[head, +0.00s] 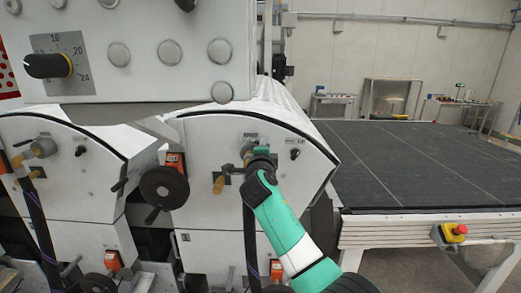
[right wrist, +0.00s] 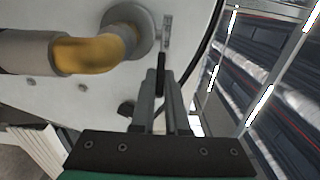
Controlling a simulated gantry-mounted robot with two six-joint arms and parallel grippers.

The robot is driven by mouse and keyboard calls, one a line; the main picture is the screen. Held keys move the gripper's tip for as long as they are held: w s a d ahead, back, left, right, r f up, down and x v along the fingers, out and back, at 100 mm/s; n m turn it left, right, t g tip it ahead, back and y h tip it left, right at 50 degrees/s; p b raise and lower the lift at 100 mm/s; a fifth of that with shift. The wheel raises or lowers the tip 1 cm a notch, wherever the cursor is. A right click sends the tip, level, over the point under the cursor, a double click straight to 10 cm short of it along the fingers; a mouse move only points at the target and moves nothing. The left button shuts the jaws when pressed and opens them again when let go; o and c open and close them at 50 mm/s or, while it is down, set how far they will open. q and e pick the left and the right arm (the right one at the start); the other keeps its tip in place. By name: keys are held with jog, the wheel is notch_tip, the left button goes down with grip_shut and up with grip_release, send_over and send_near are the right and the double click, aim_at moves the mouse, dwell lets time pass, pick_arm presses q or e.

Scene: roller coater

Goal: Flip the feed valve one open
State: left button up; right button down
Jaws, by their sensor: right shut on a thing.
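My right gripper (head: 258,158) is at the front of the right-hand coater unit, beside a pipe fitting (head: 247,150) with a brass elbow. In the right wrist view, its two fingers (right wrist: 160,95) are closed on a thin dark lever (right wrist: 160,68), which I take to be the feed valve handle. The fingers hide its lower part. The brass elbow (right wrist: 90,52) and its round flange (right wrist: 140,30) are just left of the lever. A small label (right wrist: 167,32) is beyond it. My left gripper is not in view.
A black handwheel (head: 164,188) stands left of the gripper. A small black switch (head: 295,154) is to its right. A control panel with a dial (head: 47,65) overhangs at upper left. The dark conveyor bed (head: 420,165) and an emergency stop (head: 454,232) are at right.

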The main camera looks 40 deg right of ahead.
jog(key=c, duration=0.9)
grip_release()
jog(key=shift+w+d, duration=0.1)
jog(key=p+v, duration=1.1)
jog(key=p, duration=0.1)
jog(key=shift+s+a+p, duration=0.25)
jog(key=shift+p, duration=0.15)
